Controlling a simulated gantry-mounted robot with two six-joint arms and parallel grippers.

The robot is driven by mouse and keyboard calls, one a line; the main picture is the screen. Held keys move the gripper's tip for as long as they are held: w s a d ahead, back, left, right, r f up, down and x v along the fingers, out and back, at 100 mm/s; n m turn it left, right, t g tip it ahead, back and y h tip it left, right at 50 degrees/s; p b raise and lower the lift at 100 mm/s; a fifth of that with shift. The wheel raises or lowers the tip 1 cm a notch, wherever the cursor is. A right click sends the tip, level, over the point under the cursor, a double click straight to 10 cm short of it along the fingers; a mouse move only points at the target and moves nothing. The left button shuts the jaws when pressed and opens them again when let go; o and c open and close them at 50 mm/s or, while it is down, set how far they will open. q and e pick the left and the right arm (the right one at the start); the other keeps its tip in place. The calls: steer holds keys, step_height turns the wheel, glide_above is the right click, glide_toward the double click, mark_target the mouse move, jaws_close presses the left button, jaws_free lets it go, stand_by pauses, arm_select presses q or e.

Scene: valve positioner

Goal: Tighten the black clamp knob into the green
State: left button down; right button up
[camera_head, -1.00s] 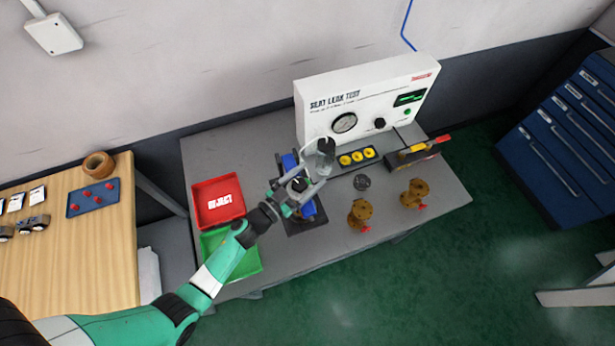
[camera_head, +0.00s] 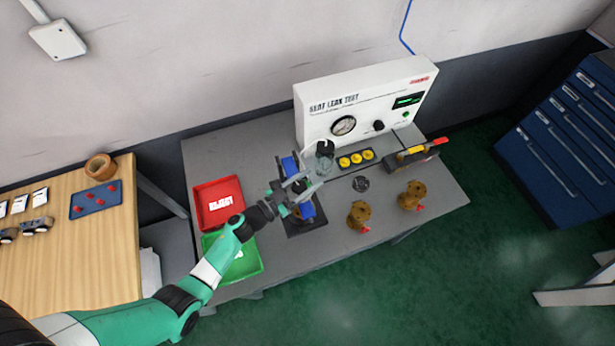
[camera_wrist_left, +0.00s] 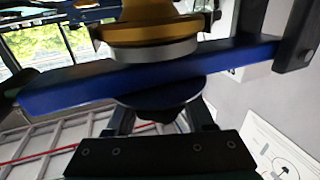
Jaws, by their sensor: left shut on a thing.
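The blue clamp fixture (camera_head: 288,166) stands on the grey bench in front of the test panel. My left gripper (camera_head: 302,190) reaches over it from the left and hides its middle. In the left wrist view, the gripper's fingers (camera_wrist_left: 163,122) are shut on the dark clamp knob (camera_wrist_left: 168,113), mostly hidden by the gripper body. The knob sits against the fixture's blue bar (camera_wrist_left: 75,90). A brass valve body (camera_wrist_left: 150,30) with a silver rim is on the bar's other side. No green band on the knob or clamp is legible. My right gripper is not in view.
The SEAT LEAK TEST panel (camera_head: 365,100) stands behind, with a gauge (camera_head: 343,125) and a lit green display (camera_head: 407,100). A clear cylinder (camera_head: 325,163) stands close to my gripper. Brass valves (camera_head: 359,216) are to the right. Red (camera_head: 205,219) and green (camera_head: 255,266) trays are left.

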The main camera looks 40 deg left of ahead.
arm_select(q)
steer(key=shift+d+r+m+h+p, duration=0.1)
steer(key=shift+r+m+h+p, duration=0.1)
steer(key=shift+m+h+p, duration=0.45)
steer(key=shift+d+f+m+g+h, duration=0.1)
steer(key=shift+m+g+h, duration=0.4)
steer(key=shift+h, duration=0.65)
steer(key=m+h, duration=0.1)
steer(key=m+g+h+b, duration=0.1)
steer(key=shift+s+d+f+h, duration=0.1)
steer(key=shift+d+f+h, duration=0.1)
steer(key=shift+h, duration=0.1)
steer(key=m+g+h+b, duration=0.2)
steer(key=g+b, duration=0.1)
steer(key=b, duration=0.1)
steer(key=s+d+m+g+h+b, duration=0.1)
steer(key=m+g+h+b, duration=0.4)
steer(key=b, duration=0.2)
steer(key=shift+s+d+f+m+g+h+b, duration=0.15)
steer(key=shift+s+d+m+g+h+b, duration=0.15)
steer(key=shift+g+h+b, duration=0.1)
steer(key=shift+s+r+m+g+b, duration=0.1)
steer(key=shift+r+m+g+b, duration=0.1)
steer(key=shift+m+g+b, duration=0.25)
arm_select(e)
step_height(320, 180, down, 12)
arm_select(q)
steer(key=shift+c, duration=1.4)
jaws_free()
